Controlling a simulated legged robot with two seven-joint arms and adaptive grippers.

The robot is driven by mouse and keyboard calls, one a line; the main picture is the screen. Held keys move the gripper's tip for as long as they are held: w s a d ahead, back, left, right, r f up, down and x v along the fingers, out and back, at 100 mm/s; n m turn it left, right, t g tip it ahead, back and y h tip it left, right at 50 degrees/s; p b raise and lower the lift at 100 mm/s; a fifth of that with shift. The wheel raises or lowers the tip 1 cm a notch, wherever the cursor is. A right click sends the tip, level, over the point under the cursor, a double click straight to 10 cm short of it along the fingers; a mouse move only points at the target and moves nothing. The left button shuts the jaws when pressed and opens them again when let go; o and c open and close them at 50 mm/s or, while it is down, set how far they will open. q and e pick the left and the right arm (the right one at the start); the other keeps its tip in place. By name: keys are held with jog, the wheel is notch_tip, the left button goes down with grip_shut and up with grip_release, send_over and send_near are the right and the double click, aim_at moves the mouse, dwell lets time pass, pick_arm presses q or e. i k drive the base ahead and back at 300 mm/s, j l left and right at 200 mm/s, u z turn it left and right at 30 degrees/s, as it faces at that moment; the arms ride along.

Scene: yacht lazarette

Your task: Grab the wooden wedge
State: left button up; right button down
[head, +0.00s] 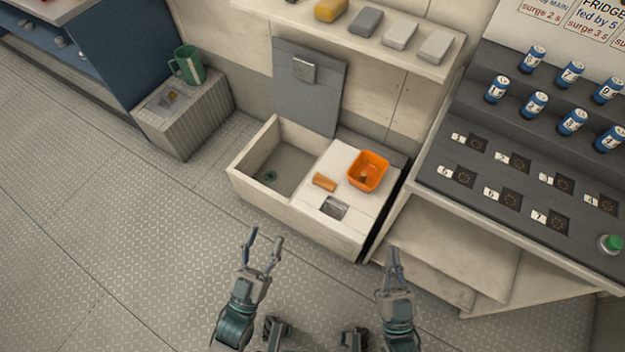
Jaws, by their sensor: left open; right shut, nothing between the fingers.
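The wooden wedge (324,181) is a small orange-brown block. It lies on the white top (345,160) of the low box, left of the orange bowl (368,171) and just above a grey metal recessed plate (334,207). My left gripper (264,246) is open and empty over the floor, in front of the box and below-left of the wedge in the picture. My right gripper (392,254) is shut and empty, below-right of the wedge, near the box's front right corner. Both grippers are apart from the wedge.
The box's left half is an open bin (272,165) with a raised grey lid (308,88) behind it. A dark counter (520,170) with several blue cans stands at right. A green mug (188,66) sits on a grey block at left. The floor at left is clear.

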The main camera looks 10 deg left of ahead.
aim_at(319, 180)
jog(key=i+j+z, duration=0.2)
jog(key=z, duration=0.2)
jog(key=i+j+z, duration=0.5)
jog(key=j+z, duration=0.15)
jog(key=z, duration=0.15)
